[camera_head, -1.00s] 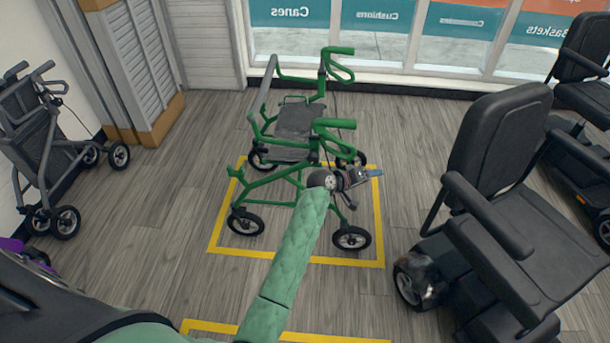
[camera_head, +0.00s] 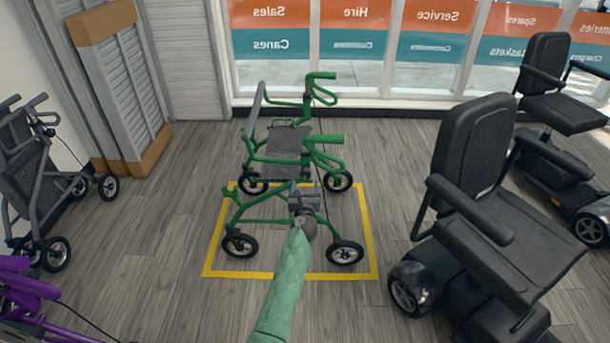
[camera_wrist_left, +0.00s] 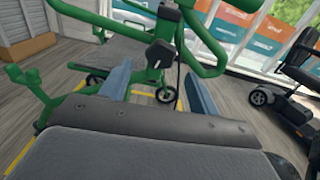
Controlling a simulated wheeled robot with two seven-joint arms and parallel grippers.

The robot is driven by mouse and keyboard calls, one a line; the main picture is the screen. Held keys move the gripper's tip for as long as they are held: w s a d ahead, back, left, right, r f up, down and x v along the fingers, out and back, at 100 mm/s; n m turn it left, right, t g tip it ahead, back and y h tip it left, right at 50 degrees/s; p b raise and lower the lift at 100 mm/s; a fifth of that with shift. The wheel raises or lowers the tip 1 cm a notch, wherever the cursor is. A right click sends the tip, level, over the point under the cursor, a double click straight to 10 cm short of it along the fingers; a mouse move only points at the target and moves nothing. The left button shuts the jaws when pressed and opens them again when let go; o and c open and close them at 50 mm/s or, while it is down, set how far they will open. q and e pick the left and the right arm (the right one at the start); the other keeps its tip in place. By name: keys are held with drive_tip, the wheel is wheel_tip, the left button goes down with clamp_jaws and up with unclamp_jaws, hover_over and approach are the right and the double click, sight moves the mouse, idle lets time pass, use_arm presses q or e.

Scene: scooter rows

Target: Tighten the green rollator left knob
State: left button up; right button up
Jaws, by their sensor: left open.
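The green rollator (camera_head: 270,207) stands upright inside a yellow floor outline. My left gripper (camera_head: 305,186) is at its near side, in front of the lower frame. In the left wrist view its two blue-grey fingers (camera_wrist_left: 157,72) are spread open with nothing between them. A black knob (camera_wrist_left: 159,54) on a green upright tube shows just beyond the fingertips, roughly centred between them and apart from them. In the head view the knob is hidden or too small to make out. My right gripper is not in view.
A black mobility scooter seat (camera_head: 480,200) stands close on the right, with another scooter (camera_head: 560,110) behind it. A grey rollator (camera_head: 40,180) is at the left and a purple one (camera_head: 25,290) at the lower left. Bare floor lies between the green rollator and the scooter.

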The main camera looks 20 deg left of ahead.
sight(306, 176)
use_arm(q)
drive_tip(key=shift+b+x, duration=0.5)
drive_tip(key=shift+x, duration=3.4)
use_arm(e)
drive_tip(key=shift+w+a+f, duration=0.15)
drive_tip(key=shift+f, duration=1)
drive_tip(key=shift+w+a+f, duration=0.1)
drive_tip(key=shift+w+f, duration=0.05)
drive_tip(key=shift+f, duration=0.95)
use_arm(q)
drive_tip(key=shift+d, duration=0.1)
